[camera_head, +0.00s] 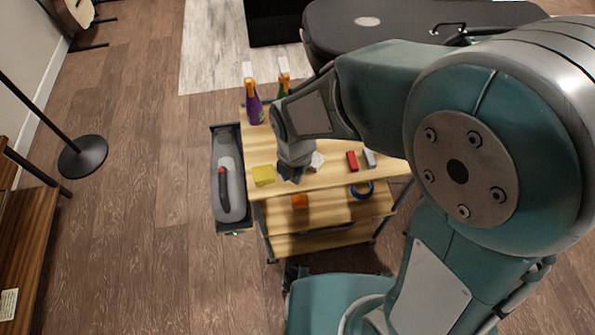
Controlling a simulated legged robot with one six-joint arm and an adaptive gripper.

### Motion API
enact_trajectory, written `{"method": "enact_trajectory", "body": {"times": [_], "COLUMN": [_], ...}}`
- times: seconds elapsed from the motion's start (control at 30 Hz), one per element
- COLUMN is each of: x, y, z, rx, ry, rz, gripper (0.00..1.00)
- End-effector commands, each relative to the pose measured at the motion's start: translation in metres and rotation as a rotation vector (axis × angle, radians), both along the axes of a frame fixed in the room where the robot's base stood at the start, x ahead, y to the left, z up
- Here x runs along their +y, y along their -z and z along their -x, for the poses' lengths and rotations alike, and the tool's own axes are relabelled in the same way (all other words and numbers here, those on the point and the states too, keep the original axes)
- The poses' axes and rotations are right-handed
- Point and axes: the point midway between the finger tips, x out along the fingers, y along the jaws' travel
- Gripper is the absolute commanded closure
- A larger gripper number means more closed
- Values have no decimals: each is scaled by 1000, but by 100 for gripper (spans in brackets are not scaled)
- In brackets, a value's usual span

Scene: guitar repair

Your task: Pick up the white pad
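The white pad (317,160) lies on the wooden top of a small cart (330,181). My arm comes in from the right and partly hides the pad. My gripper (290,176) points down over the cart top, just left of the white pad and right of a yellow pad (264,176). The gripper is dark and small in this view, and its fingers cannot be made out clearly. I cannot tell whether it touches the white pad.
A red block (352,161), a grey block (370,158) and a blue ring (363,190) are at the right. An orange block (300,201) sits on a lower shelf.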

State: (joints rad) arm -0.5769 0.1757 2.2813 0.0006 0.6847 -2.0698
Motion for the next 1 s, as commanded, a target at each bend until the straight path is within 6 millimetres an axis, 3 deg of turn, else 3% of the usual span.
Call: {"method": "enact_trajectory", "body": {"times": [0.03,0.2,0.67,0.77,1.0], "x": [0,0,0,1,1], "y": [0,0,-3,-15,-64], "z": [0,0,-1,-2,-2], "rx": [0,0,-2,-5,-5], "ry": [0,0,0,0,0], "rz": [0,0,-1,-2,-3], "gripper": [98,22,20,20,20]}}
